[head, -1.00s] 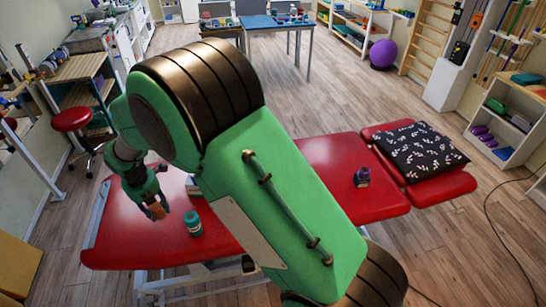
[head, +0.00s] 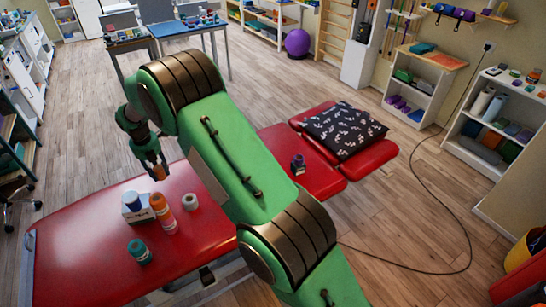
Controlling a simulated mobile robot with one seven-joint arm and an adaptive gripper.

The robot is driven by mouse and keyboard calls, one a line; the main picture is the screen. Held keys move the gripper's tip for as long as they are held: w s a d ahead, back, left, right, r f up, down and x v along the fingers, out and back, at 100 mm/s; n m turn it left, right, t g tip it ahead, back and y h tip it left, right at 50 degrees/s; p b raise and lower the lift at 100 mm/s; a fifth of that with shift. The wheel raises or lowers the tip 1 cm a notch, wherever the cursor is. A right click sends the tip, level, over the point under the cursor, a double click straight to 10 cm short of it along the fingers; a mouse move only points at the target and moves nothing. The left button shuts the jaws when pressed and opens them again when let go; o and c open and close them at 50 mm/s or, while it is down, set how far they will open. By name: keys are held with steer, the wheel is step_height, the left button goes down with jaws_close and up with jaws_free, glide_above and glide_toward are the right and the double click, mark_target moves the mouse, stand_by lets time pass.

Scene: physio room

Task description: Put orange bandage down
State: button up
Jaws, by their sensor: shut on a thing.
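My gripper (head: 158,166) is shut on the orange bandage (head: 159,173), a small orange roll partly hidden by the fingers. It holds the bandage over the far edge of the red treatment table (head: 85,240), behind the items standing there. I cannot tell how high the bandage is above the table or whether it touches it.
A patterned pillow (head: 344,129) lies at the head end.

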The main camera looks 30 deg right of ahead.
steer(key=w+d+m+p, duration=0.15)
steer(key=w+d, duration=0.25)
steer(key=d, duration=1.1)
steer(key=w+d+m, duration=0.2)
steer(key=w+d, duration=0.2)
steer(key=d, duration=1.2)
steer(key=s+d+m, duration=0.2)
steer(key=d, duration=1.4)
steer(key=s+d+m, duration=0.1)
steer(key=s+d, duration=0.1)
steer(key=d, duration=1.5)
step_height(320, 180, down, 12)
steer(key=shift+a+r+p, duration=0.15)
steer(key=shift+a+p, duration=0.2)
steer(key=shift+a, duration=0.05)
steer(key=shift+f+b, duration=0.35)
steer(key=shift+f, duration=2.75)
steer(key=shift+f, duration=0.15)
steer(key=shift+f, duration=1.75)
